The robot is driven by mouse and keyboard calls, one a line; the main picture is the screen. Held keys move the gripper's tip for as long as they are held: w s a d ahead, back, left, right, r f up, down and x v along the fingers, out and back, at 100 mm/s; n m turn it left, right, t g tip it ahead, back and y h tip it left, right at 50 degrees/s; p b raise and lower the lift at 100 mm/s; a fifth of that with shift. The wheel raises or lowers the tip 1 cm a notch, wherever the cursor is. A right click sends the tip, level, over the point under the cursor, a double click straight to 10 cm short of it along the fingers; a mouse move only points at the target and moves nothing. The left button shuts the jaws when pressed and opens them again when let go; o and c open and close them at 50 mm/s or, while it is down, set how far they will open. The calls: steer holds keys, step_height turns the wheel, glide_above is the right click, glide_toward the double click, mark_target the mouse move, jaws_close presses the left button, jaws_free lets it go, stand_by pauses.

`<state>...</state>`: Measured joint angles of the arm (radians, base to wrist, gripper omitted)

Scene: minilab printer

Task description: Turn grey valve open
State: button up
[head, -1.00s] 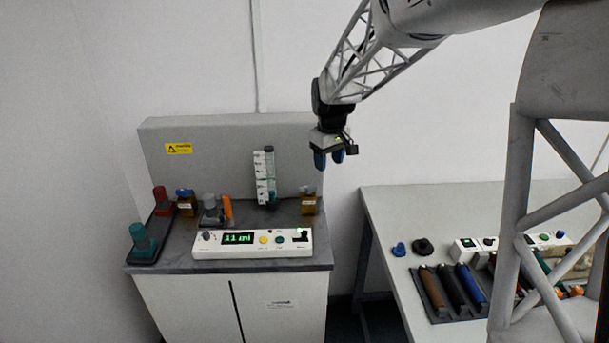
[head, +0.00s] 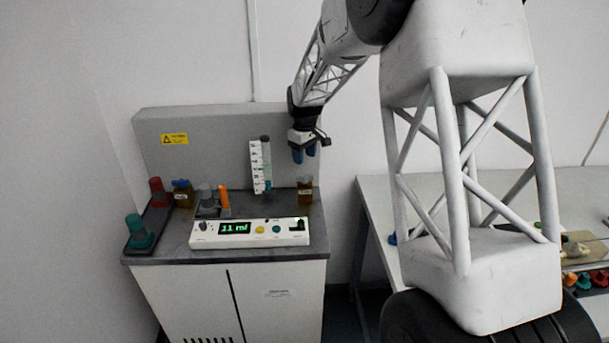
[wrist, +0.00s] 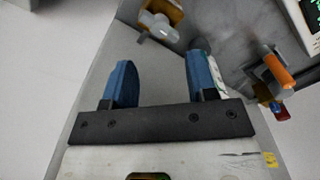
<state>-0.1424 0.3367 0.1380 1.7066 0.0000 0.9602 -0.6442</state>
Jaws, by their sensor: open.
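The grey valve (head: 305,181) sits on top of an amber bottle (head: 305,195) at the right end of the bench top. In the wrist view the grey valve (wrist: 158,25) is near the top edge, with a small lever sticking out. My gripper (head: 304,155) is open and empty, pointing down above this bottle and apart from it. In the wrist view my gripper's two blue fingers (wrist: 160,75) are spread, with the valve beyond their tips.
A graduated column (head: 260,165) stands left of my gripper; its dark top shows near one finger. An orange handle (head: 224,198), a blue-topped amber bottle (head: 182,190) and a control box (head: 248,233) are further left. A back panel (head: 220,150) rises behind.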

mark_target(305, 176)
steer(key=shift+f, duration=0.15)
steer(key=shift+f, duration=3.75)
steer(key=shift+c, duration=0.3)
steer(key=c, duration=0.9)
steer(key=shift+o, duration=0.2)
